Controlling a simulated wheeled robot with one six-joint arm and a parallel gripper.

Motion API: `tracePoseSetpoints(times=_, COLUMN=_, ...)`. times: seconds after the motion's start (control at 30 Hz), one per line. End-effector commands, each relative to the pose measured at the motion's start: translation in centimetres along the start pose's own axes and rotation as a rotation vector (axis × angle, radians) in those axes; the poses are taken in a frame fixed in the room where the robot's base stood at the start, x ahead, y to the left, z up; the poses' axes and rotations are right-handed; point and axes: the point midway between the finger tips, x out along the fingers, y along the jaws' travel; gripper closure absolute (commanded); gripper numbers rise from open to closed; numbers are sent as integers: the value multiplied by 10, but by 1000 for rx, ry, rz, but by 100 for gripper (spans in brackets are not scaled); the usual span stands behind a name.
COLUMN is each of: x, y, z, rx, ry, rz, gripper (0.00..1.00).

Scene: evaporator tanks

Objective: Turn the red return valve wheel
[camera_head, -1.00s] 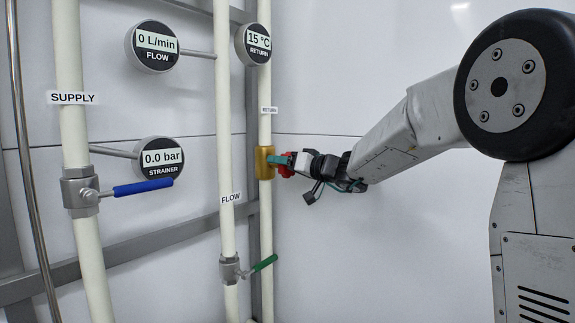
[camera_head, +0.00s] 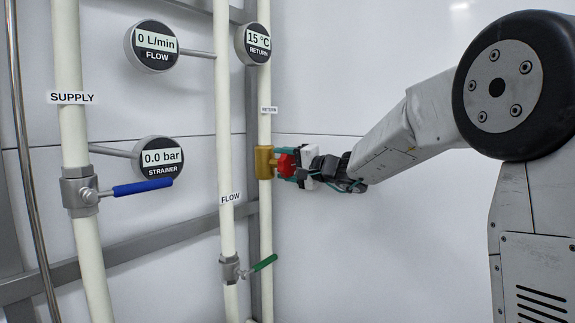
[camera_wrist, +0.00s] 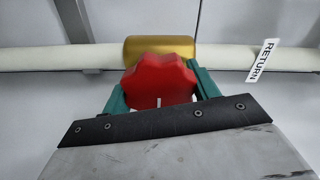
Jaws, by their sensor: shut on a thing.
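The red return valve wheel (camera_head: 286,164) sits on a brass valve body (camera_head: 264,163) on the return pipe. In the wrist view the red wheel (camera_wrist: 160,82) has a lobed rim and a small white mark, with the brass body (camera_wrist: 160,48) behind it. My gripper (camera_head: 287,163) is shut on the wheel. Its teal fingers (camera_wrist: 158,88) lie on the left and right sides of the wheel in the wrist view. The inner fingertip contact is partly hidden by the wheel.
A RETURN label (camera_wrist: 262,60) is beside the valve. The flow pipe (camera_head: 222,130) with a green-handled valve (camera_head: 263,263) stands to the left. The supply pipe (camera_head: 72,130) has a blue lever (camera_head: 142,188). Gauges read 0 L/min, 15 °C and 0.0 bar.

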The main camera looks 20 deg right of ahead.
Motion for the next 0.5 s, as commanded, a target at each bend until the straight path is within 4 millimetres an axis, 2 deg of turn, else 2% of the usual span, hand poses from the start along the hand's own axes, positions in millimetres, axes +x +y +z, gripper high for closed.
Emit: tracePoseSetpoints(times=0.5, x=0, y=-1, z=-1, rx=489, ry=3, rz=-5, gripper=63)
